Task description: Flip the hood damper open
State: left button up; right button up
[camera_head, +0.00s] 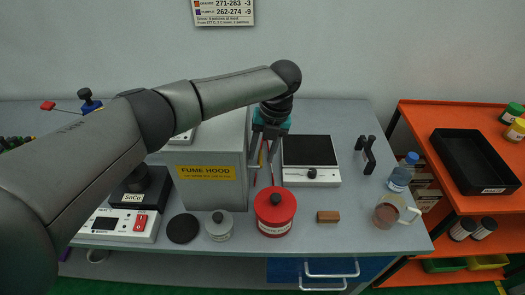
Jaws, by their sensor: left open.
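The fume hood (208,192) is a grey box with a yellow "FUME HOOD" label, left of the middle of the bench. My left arm crosses in front of its upper part and hides much of its top. I cannot make out the damper clearly; it may be behind my arm. My left gripper (266,158) points down at the right side of the hood, open. Thin reddish parts show around its fingers, too small to tell what they are. I cannot tell whether the fingers touch the hood. My right gripper is not in view.
A red can (274,213) stands just in front of the gripper. A black stand (366,154), brown block (328,217), bottle (402,174) and beaker (386,213) are further right. An orange shelf (430,140) stands beside the bench.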

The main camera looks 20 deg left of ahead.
pick_arm(q)
grip_shut()
dwell(0.3)
dwell(0.3)
